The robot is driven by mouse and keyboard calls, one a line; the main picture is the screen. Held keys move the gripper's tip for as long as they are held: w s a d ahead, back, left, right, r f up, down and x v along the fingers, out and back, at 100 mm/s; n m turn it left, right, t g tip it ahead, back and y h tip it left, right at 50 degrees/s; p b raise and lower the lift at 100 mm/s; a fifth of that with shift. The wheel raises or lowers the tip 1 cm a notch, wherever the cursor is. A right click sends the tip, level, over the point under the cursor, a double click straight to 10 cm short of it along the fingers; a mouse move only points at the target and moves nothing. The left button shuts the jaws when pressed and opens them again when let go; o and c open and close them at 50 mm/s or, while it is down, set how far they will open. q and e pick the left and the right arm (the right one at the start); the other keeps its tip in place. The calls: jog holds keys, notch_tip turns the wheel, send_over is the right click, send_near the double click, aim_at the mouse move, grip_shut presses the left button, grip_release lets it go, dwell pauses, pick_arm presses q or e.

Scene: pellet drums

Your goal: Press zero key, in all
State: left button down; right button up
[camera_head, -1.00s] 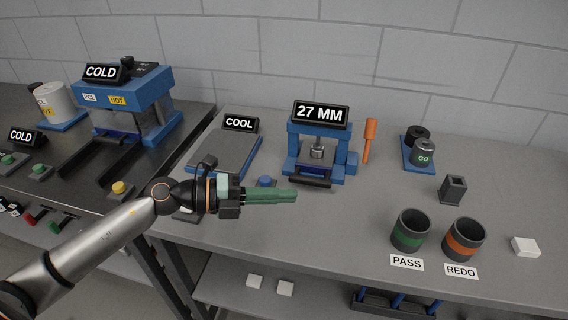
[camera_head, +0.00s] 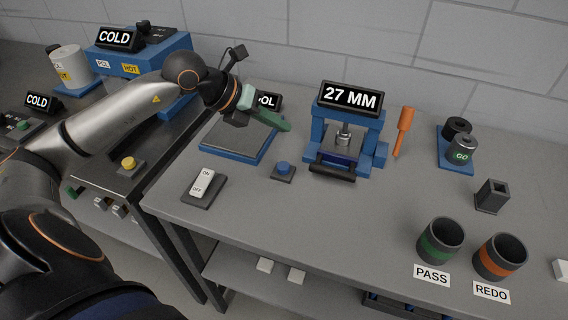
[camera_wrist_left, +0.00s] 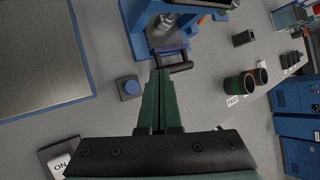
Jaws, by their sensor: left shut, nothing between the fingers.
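A round blue button (camera_head: 283,168) on a dark square base sits on the grey bench, left of the blue gauge press (camera_head: 345,140). No lettering shows on the button. The press's black display (camera_head: 350,97) reads "27 MM". My left gripper (camera_head: 288,127) has its green fingers shut and empty. It is raised above the bench, behind the button in the head view and near the cooling plate. In the left wrist view the fingertips (camera_wrist_left: 159,74) point toward the press handle, with the button (camera_wrist_left: 129,88) just left of them and apart. My right gripper is not in view.
The cooling plate (camera_head: 236,140) lies left of the button, its "COOL" sign partly hidden by my gripper. An ON/OFF switch (camera_head: 203,184) stands in front. PASS (camera_head: 440,240) and REDO (camera_head: 500,257) cups are farther right.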

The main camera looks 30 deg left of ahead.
aim_at(279, 167)
pick_arm(q)
notch_tip(279, 167, down, 8)
jog(key=b, duration=0.6)
jog(key=shift+f, duration=0.45)
dwell(0.5)
dwell(0.4)
jog(key=shift+b, duration=0.3)
jog(key=shift+f+b, duration=0.4)
dwell(0.3)
